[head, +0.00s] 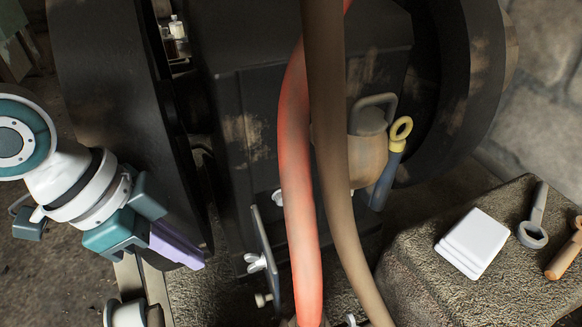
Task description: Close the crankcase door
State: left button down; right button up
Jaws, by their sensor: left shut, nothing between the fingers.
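A thin grey plate (265,242), which looks like the crankcase door, stands out from the lower front of the dark engine block (240,130). It is seen nearly edge-on, so it looks open. Pale wing-shaped fasteners (257,263) show beside it. The red belt (299,190) hangs close to its right and hides part of the block behind. My left gripper (185,248) is shut and empty, with purple fingers in front of the big dark wheel, to the left of the plate and apart from it. My right gripper is not in view.
A brown belt (329,120) hangs beside the red one. A brown jug (367,155) and a blue tool with a yellow ring (388,167) are behind it. A stone block (440,295) at right carries a white box (472,243) and a wrench (534,218).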

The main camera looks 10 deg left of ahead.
pick_arm(q)
jog(key=b, duration=0.7)
send_near(259, 266)
jog(key=s+f, duration=0.4)
jog(key=d, duration=0.1)
jog(key=w+d, duration=0.1)
jog(key=d, duration=0.1)
jog(key=w+d+b, duration=0.1)
jog(key=shift+d+r, duration=0.15)
jog(key=shift+r, duration=0.2)
